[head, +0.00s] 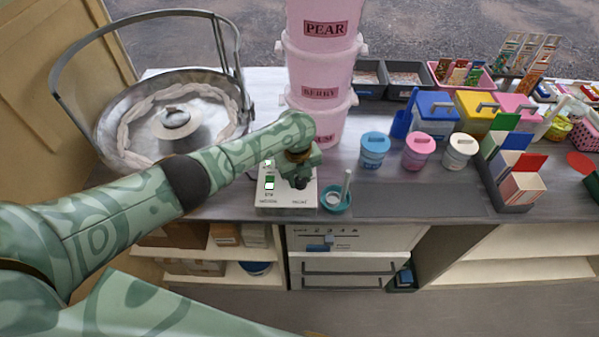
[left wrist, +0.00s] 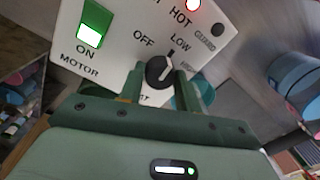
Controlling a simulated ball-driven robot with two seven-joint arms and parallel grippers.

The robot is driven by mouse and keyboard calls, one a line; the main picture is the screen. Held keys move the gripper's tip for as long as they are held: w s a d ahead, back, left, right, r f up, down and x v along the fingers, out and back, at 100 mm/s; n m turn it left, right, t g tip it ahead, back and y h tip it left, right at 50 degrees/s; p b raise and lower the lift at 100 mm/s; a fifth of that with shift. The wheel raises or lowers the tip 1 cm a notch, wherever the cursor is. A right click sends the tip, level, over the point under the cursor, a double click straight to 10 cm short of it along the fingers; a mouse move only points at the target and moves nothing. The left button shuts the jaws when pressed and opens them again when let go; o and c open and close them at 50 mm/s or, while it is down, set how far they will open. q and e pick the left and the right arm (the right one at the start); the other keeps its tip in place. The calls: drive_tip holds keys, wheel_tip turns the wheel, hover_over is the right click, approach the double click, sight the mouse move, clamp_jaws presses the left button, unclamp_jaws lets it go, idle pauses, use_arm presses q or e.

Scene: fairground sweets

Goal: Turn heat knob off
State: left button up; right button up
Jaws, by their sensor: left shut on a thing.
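The white control panel (left wrist: 115,45) has a lit red HOT lamp (left wrist: 194,4) and a green MOTOR switch (left wrist: 94,24) by the word ON. In the head view my left gripper (head: 299,180) points down over the control box (head: 287,201) and hides the knob.
A metal floss bowl (head: 110,130) with a raised hoop stands left, behind my left arm. Stacked pink tubs (head: 319,75) stand just behind the control box. A teal cup (head: 336,198) is close on its right. A dark mat (head: 420,200) farther right is bare.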

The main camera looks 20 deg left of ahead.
sight(300, 182)
use_arm(q)
drive_tip(key=n+p, duration=0.2)
drive_tip(key=n, duration=0.3)
drive_tip(key=shift+r+n, duration=0.1)
drive_tip(key=shift+n, duration=0.2)
drive_tip(key=n+p, duration=0.1)
drive_tip(key=n, duration=0.4)
drive_tip(key=shift+d, duration=0.1)
drive_tip(key=shift+n+p, duration=0.3)
drive_tip(key=o, duration=1)
drive_tip(key=shift+c, duration=0.2)
wheel_tip(300, 182, up, 16)
drive_tip(key=p, duration=1.1)
drive_tip(key=shift+s, duration=0.4)
